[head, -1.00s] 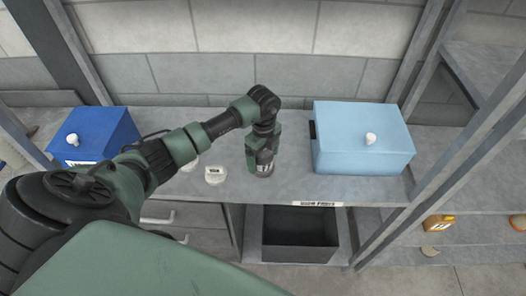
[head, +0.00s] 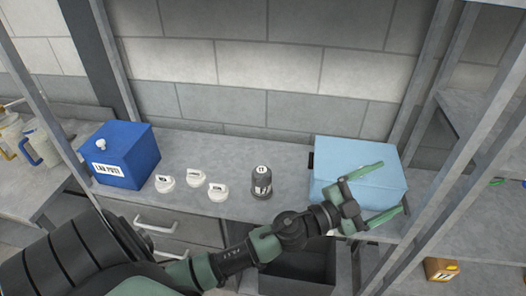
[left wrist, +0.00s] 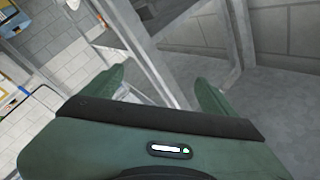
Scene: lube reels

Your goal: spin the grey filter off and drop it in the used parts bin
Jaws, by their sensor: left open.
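The grey filter (head: 262,184), a dark grey cylinder with a white-marked top, stands upright on the bench in the head view. I cannot tell whether it is screwed onto anything. A dark open bin (head: 335,275) sits below the bench edge, partly hidden by my left arm; its label is not visible now. My left gripper (head: 391,187) is open and empty, to the right of the filter and in front of the light blue box. Its two green fingers also show spread in the left wrist view (left wrist: 160,82). My right gripper is not in view.
A light blue box (head: 345,160) stands behind the left gripper. Three white caps (head: 195,177) and a blue box (head: 128,156) stand left of the filter. Metal uprights (head: 440,130) rise at right. A drawer handle (head: 157,224) is below the bench.

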